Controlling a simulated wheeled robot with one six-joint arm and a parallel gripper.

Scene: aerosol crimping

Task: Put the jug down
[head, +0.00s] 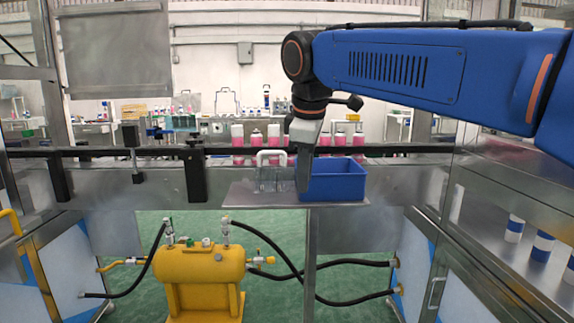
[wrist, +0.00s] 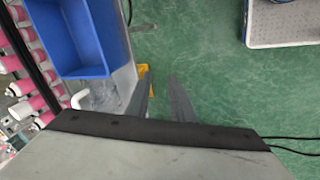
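The jug (head: 270,180) looks clear with a white handle (head: 272,153). In the head view it stands upright on a grey metal plate (head: 240,196), left of the blue bin. Its white handle also shows in the wrist view (wrist: 79,98), left of my fingers; its clear body is hard to make out. My gripper (head: 304,186) points down just right of the jug, in front of the bin's left end. In the wrist view my gripper (wrist: 160,92) has its two fingers apart, with only floor and a bit of yellow between them. The jug is not between the fingers.
The blue bin (head: 334,182) stands close right of my gripper and looks empty in the wrist view. Pink and white cans (head: 238,136) line up behind a dark rail (head: 100,152). A yellow tank (head: 200,263) with black hoses stands below. Green floor is open.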

